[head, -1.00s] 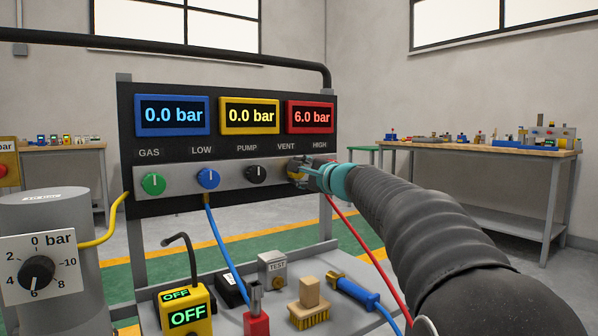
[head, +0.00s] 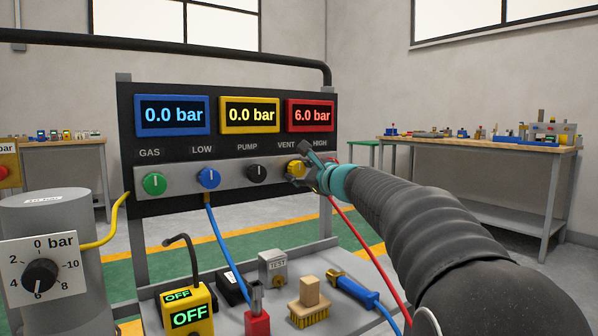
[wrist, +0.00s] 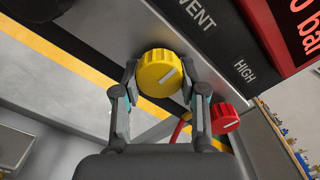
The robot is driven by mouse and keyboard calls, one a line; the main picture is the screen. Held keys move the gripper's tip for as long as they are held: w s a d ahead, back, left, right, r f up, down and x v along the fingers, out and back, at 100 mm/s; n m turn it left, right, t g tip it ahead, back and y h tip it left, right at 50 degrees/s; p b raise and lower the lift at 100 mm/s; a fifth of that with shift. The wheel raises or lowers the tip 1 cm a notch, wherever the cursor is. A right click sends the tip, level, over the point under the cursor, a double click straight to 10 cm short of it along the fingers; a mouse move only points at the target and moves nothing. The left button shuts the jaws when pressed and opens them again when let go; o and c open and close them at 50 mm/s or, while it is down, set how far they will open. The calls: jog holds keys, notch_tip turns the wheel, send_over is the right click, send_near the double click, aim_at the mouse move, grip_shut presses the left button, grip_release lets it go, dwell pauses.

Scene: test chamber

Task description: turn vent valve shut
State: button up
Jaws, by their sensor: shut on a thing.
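My gripper (wrist: 162,92) is shut on the yellow knob, one finger at each side. In the head view my gripper (head: 307,167) reaches the knob from the right.
The red knob (wrist: 225,118) under HIGH is close beside my right finger. Black (head: 256,174), blue (head: 208,178) and green (head: 154,184) knobs line the panel to the left. The displays read 0.0, 0.0 and 6.0 bar. A red hose (head: 362,232) hangs below my arm.

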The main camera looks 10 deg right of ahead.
jog(key=o, duration=1.1)
jog(key=shift+o, duration=0.2)
jog(key=v, duration=1.2)
jog(key=s+a+f+n+g+h+p, duration=0.1)
jog(key=s+a+f+n+g+p, duration=0.1)
jog(key=s+a+f+n+g, duration=0.45)
jog(key=s+a+f+n+g+p, duration=0.1)
jog(key=s+a+f+n, duration=0.4)
jog(key=s, duration=0.4)
jog(key=s+d+f+n+g+h+p, duration=0.1)
jog(key=s+d+f+n+h, duration=0.2)
jog(key=s+f+n, duration=0.2)
jog(key=s+d+f+n+g+h+p, duration=0.2)
jog(key=s+f+n, duration=0.4)
jog(key=s+f, duration=0.3)
jog(key=s+d+h, duration=0.1)
jog(key=s, duration=0.3)
jog(key=shift+d, duration=0.25)
